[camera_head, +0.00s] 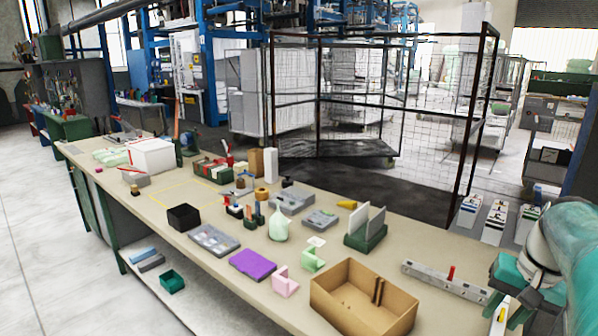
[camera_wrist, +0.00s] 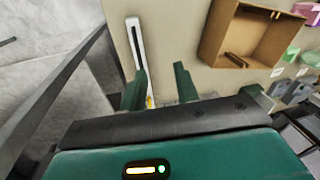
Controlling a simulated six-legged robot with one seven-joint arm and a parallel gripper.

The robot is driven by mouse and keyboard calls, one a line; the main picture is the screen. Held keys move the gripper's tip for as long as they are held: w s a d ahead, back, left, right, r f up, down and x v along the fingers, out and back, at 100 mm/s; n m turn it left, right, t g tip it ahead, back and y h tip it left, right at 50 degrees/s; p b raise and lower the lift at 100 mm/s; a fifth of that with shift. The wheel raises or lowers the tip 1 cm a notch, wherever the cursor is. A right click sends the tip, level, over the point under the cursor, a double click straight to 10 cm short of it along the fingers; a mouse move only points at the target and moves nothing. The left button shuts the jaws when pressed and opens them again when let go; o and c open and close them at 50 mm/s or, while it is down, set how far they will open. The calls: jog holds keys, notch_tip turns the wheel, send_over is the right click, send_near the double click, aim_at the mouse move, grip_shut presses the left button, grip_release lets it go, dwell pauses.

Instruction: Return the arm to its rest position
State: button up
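My arm, teal and grey, reaches in at the right edge of the head view, with its green gripper end above the table's near right corner. In the wrist view my gripper (camera_wrist: 160,70) has its two green fingers apart, with bare table showing between the tips. It looks open and holds nothing that I can see. A white strip with a dark line (camera_wrist: 136,45) lies on the table by the left finger. A bit of yellow shows low between the fingers, partly hidden.
The long beige table (camera_head: 240,295) bears a cardboard box (camera_head: 395,315), also in the wrist view (camera_wrist: 213,45), a grey rail with a red knob (camera_head: 430,277), a purple block (camera_head: 253,263) and a green rack (camera_head: 366,238). A wire cage (camera_head: 440,110) stands behind. Open floor lies left.

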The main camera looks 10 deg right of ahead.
jog(key=a+f+n+t+h, duration=0.1)
jog(key=a+n, duration=0.8)
jog(key=a, duration=2.1)
jog(key=s+f+t, duration=0.1)
jog(key=t, duration=0.1)
jog(key=shift+t, duration=0.3)
